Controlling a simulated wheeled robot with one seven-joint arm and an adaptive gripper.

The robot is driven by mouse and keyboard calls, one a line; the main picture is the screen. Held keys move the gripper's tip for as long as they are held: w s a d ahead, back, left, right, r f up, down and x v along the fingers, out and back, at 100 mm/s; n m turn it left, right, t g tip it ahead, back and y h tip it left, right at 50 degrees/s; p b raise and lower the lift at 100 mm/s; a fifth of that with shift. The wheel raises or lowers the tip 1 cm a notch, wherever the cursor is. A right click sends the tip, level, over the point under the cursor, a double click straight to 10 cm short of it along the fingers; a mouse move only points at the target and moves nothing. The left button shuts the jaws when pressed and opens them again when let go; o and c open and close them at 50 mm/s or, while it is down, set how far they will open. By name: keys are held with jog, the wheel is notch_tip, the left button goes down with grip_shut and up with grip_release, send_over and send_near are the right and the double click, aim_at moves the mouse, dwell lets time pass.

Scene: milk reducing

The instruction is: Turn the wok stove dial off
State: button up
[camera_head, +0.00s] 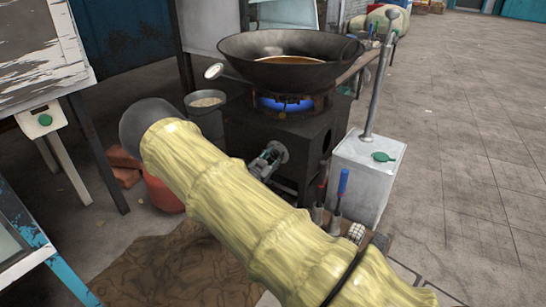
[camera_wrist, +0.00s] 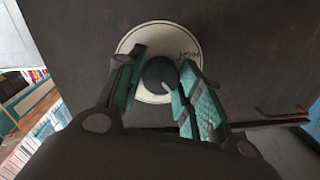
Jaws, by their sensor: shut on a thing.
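The wok stove (camera_head: 305,143) is a dark box in the middle of the head view, with a blue flame (camera_head: 283,103) burning under the wok (camera_head: 290,60). The wok holds a brown liquid. The stove dial is a dark round knob (camera_wrist: 158,74) on a white disc (camera_wrist: 151,93) with small markings, on the stove's front face. My gripper (camera_wrist: 160,80) has its teal-padded fingers on both sides of the knob and is shut on it. In the head view my gripper (camera_head: 268,160) is at the disc, and the knob is hidden there.
A white box (camera_head: 362,175) with a metal post and green handle stands right of the stove. Screwdrivers (camera_head: 341,187) stand in front of it. A grey pot (camera_head: 206,112) and red container (camera_head: 163,193) are to the left. Open floor lies right.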

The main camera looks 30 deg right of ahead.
jog(key=m+p, duration=0.3)
jog(key=shift+d+r+m, duration=0.1)
jog(key=shift+m, duration=0.3)
jog(key=shift+m+h+p, duration=0.4)
jog(key=shift+m+p, duration=0.85)
jog(key=shift+m, duration=0.65)
jog(key=shift+f, duration=0.2)
jog(key=o, duration=1.1)
jog(key=shift+c, duration=0.2)
jog(key=v, duration=1.2)
